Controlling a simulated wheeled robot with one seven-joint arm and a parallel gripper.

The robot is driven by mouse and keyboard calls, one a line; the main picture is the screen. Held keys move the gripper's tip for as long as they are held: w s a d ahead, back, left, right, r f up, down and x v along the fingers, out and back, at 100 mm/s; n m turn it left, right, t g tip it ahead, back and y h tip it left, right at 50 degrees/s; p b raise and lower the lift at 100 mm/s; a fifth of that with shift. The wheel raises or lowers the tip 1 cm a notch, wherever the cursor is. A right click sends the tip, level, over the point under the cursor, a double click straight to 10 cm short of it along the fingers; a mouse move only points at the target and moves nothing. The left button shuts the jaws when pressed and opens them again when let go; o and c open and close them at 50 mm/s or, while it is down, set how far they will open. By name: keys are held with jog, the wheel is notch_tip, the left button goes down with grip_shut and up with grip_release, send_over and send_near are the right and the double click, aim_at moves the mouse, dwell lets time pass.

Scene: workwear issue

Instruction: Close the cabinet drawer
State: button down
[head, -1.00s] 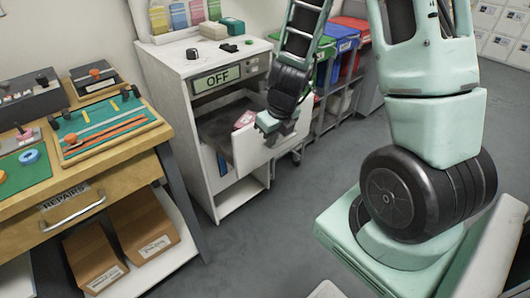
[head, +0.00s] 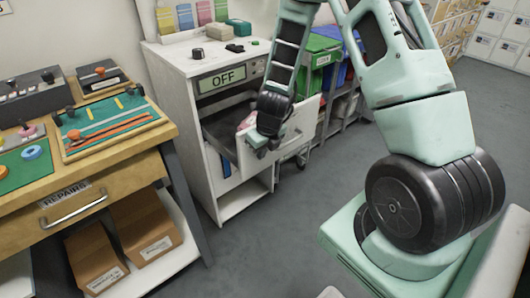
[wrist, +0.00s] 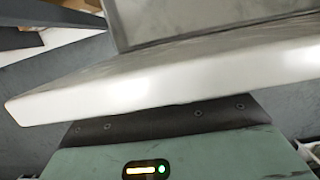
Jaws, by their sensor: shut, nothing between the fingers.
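The white cabinet (head: 178,110) stands in the middle of the head view with an "OFF" display on its face. Its drawer stands open below the display, and the white drawer front (head: 303,122) juts out to the right. Some contents show inside the drawer, partly hidden by my arm. My gripper (head: 258,146) is shut and empty, at the outer side of the drawer front near its left end. In the wrist view the drawer front (wrist: 165,80) crosses close ahead of the gripper as a pale bar. I cannot tell whether they touch.
A wooden workbench (head: 130,176) with a "REPAIRS" drawer stands to the left. Small items lie on the cabinet top. A shelf with green (head: 322,62) and blue bins stands behind to the right. The grey floor (head: 262,235) in front is clear.

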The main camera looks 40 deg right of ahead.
jog(key=w+p, duration=0.8)
jog(key=w, duration=0.1)
jog(key=w+p, duration=0.4)
jog(key=w, duration=0.1)
jog(key=shift+a+r+p, duration=0.2)
jog(key=shift+a+p, duration=0.05)
jog(key=shift+p, duration=0.15)
jog(key=shift+w+f, duration=0.1)
jog(key=shift+w, duration=0.35)
jog(key=shift+f, duration=0.1)
